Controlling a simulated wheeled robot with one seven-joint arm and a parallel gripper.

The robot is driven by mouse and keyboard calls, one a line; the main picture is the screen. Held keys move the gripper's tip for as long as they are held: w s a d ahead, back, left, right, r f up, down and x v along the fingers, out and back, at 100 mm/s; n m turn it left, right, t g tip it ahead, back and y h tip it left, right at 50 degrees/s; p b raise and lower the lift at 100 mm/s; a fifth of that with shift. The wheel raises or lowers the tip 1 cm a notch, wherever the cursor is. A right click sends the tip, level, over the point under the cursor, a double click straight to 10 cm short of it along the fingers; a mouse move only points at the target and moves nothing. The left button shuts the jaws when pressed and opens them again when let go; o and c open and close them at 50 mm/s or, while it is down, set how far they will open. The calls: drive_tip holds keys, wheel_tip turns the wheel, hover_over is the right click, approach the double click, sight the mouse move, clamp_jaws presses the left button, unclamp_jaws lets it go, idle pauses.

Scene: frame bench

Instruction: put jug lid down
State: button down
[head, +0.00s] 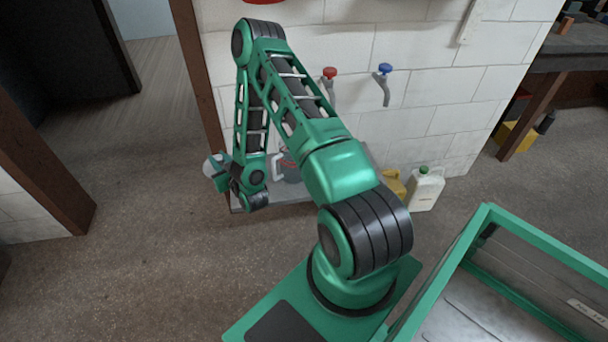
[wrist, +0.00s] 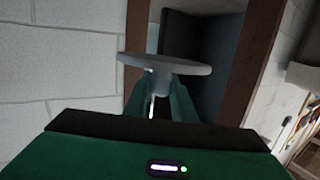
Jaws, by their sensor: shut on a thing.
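The jug lid (wrist: 165,65) is a grey round disc with a short stem beneath it. In the wrist view my gripper (wrist: 162,97) is shut on that stem, with a green finger on each side. In the head view the pale lid (head: 211,166) shows at the far end of my arm, left of the wall basin, with my gripper (head: 222,172) beside it. A grey jug (head: 290,171) with a white handle stands by the wall, partly hidden behind my arm. I cannot see its top clearly.
A grey ledge (head: 285,197) runs along the wall's foot. A red tap (head: 329,74) and a blue tap (head: 384,70) stick out above. A yellow can (head: 393,186) and white canister (head: 426,188) stand right of my arm. Open floor (head: 140,250) lies at left.

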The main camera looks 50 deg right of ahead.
drive_tip(key=s+d+f+m+g+h, duration=0.1)
drive_tip(key=s+d+f+m+h, duration=0.3)
drive_tip(key=d+f, duration=0.5)
drive_tip(key=shift+n, duration=0.6)
drive_tip(key=w+d+f, duration=0.1)
drive_tip(key=w+f, duration=0.1)
drive_tip(key=f, duration=0.1)
drive_tip(key=w+d+f, duration=0.2)
drive_tip(key=w, duration=0.1)
drive_tip(key=w+d+f, duration=0.2)
drive_tip(key=w+f, duration=0.1)
drive_tip(key=shift+w+d+f, duration=0.1)
drive_tip(key=shift+w+f, duration=0.15)
drive_tip(key=shift+f, duration=2)
drive_tip(key=c, duration=1.5)
unclamp_jaws()
